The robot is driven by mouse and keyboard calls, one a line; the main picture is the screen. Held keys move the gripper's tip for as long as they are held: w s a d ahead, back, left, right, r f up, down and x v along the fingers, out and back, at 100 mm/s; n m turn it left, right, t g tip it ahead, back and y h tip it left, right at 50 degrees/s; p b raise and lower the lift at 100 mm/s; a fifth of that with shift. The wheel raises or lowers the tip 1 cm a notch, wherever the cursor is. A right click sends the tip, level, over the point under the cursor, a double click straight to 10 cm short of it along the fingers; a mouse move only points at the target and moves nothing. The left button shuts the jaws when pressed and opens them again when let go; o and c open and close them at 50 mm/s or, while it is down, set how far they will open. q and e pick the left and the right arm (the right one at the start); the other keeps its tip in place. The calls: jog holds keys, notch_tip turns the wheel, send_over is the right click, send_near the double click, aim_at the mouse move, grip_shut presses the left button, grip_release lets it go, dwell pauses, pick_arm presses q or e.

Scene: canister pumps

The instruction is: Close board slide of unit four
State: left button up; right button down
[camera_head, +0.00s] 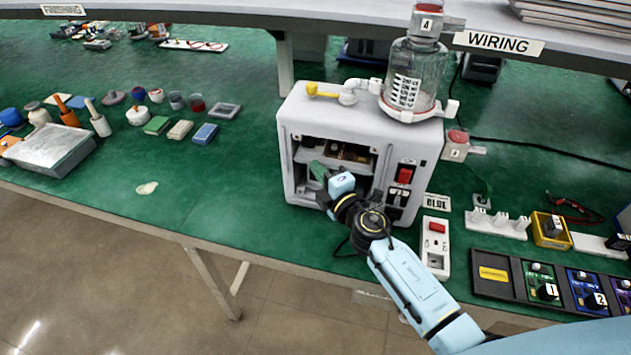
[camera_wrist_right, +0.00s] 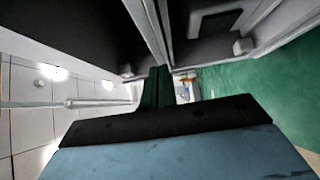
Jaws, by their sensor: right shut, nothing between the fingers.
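Unit four (camera_head: 430,147) is a white box-shaped pump with a clear canister (camera_head: 418,70) on top, whose lid carries the label 4. Its front has an open bay at the left, and the board slide (camera_head: 352,153) shows there with small parts on it. How far the slide stands out is hard to tell. My right gripper (camera_head: 319,172) is at the left part of this bay, its green fingers shut and empty, partly covering the opening. The fingers (camera_wrist_right: 156,88) also show in the right wrist view, close to pale and dark panels. Contact is unclear. My left gripper is not in view.
A red switch (camera_head: 405,175) is on the unit's front right. A shelf (camera_head: 240,14) runs behind.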

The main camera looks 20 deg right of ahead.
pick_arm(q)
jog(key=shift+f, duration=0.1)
pick_arm(e)
jog(key=shift+w+d+r, duration=0.1)
jog(key=shift+w+d, duration=0.35)
jog(key=shift+w, duration=0.05)
jog(key=shift+s+a, duration=0.15)
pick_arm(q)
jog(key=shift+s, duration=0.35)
pick_arm(e)
jog(key=s, duration=1.3)
jog(key=shift+a, duration=0.2)
